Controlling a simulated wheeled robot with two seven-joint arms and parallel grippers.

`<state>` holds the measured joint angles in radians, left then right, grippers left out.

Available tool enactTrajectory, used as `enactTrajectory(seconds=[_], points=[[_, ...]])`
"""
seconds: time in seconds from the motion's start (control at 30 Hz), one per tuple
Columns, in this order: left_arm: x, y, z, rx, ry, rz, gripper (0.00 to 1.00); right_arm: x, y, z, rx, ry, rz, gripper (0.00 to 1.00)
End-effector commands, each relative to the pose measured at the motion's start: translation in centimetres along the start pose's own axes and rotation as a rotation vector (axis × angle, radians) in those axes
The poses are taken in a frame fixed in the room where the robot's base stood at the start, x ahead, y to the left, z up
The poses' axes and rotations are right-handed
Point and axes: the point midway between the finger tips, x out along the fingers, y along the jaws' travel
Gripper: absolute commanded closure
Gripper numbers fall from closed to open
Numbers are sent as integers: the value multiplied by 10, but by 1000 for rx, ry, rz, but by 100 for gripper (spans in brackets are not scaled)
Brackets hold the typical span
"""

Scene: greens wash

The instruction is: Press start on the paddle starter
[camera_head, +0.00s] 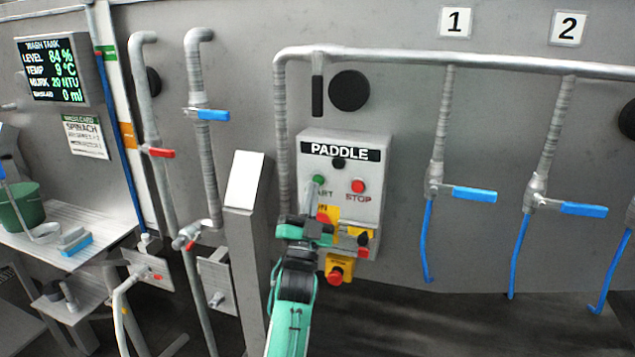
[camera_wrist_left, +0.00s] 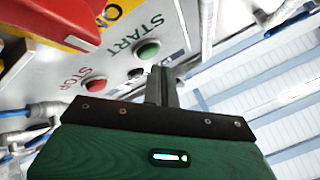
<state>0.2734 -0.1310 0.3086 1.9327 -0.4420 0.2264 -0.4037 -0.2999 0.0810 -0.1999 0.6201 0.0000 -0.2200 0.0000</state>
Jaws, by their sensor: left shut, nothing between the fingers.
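The paddle starter (camera_head: 372,150) is a grey box on the wall, labelled PADDLE. Its green START button (camera_head: 318,180) is at the left and its red STOP button (camera_head: 358,186) at the right. My left gripper (camera_head: 313,203) is in front of the box's left side, just below START, partly covering the label. In the left wrist view, the shut, empty fingers (camera_wrist_left: 161,86) point at the panel beside the green button (camera_wrist_left: 148,50). The red button (camera_wrist_left: 95,85) is farther left. I cannot tell whether the fingertips touch the panel. My right gripper is not in view.
A red lever (camera_wrist_left: 50,15) shows close by in the wrist view. A red mushroom button on a yellow plate (camera_head: 337,273) sits below the box. A grey post (camera_head: 243,200) stands left of my arm. Pipes with blue-handled valves (camera_head: 473,193) are at the right.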

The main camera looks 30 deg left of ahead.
Motion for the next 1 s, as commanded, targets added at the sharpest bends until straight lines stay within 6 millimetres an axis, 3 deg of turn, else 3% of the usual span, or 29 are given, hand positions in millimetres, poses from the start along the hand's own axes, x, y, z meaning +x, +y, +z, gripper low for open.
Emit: enactTrajectory(seconds=[1.0], points=[[6, 4, 4, 0, 0, 0, 100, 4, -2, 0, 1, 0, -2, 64]])
